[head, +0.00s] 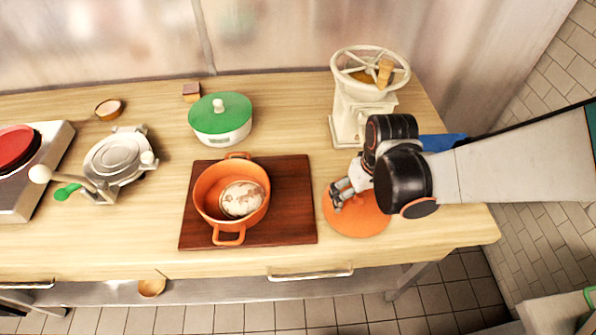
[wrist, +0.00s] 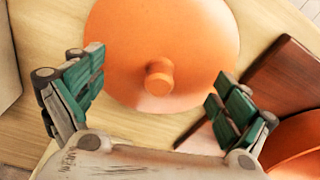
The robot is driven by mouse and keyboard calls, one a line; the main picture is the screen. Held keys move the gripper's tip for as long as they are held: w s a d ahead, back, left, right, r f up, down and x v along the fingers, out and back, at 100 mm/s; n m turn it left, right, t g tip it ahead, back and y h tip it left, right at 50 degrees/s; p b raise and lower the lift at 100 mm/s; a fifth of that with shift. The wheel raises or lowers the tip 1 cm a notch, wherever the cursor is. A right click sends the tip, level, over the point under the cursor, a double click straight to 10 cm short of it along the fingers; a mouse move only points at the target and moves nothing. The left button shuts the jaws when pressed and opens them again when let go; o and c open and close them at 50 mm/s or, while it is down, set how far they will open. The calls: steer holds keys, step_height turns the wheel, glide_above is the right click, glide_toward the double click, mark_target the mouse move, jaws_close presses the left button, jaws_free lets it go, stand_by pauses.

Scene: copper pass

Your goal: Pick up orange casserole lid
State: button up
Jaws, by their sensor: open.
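The orange casserole lid (head: 358,221) lies flat on the wooden counter, right of the dark red-brown board. It also fills the upper middle of the wrist view (wrist: 190,40), with its round knob (wrist: 159,77) facing up. My gripper (head: 337,194) is over the lid in the head view and hides part of it. In the wrist view my gripper (wrist: 160,95) is open and empty, with the knob between the lines of its two green-padded fingers. The orange casserole pot (head: 203,212) stands on the board, with a pale brown-mottled round thing (head: 242,199) inside.
The board (head: 295,215) is close to the lid's left side. A cream grinder (head: 350,118) stands behind my gripper, and a blue item (head: 444,142) lies nearby. A green-lidded pot (head: 221,116), a silver press (head: 117,160) and a burner (head: 40,190) are farther left.

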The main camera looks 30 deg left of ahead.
steer(key=shift+a, duration=0.1)
steer(key=shift+c, duration=0.6)
steer(key=shift+f, duration=0.1)
steer(key=c, duration=0.9)
steer(key=shift+s, duration=0.1)
steer(key=c, duration=0.9)
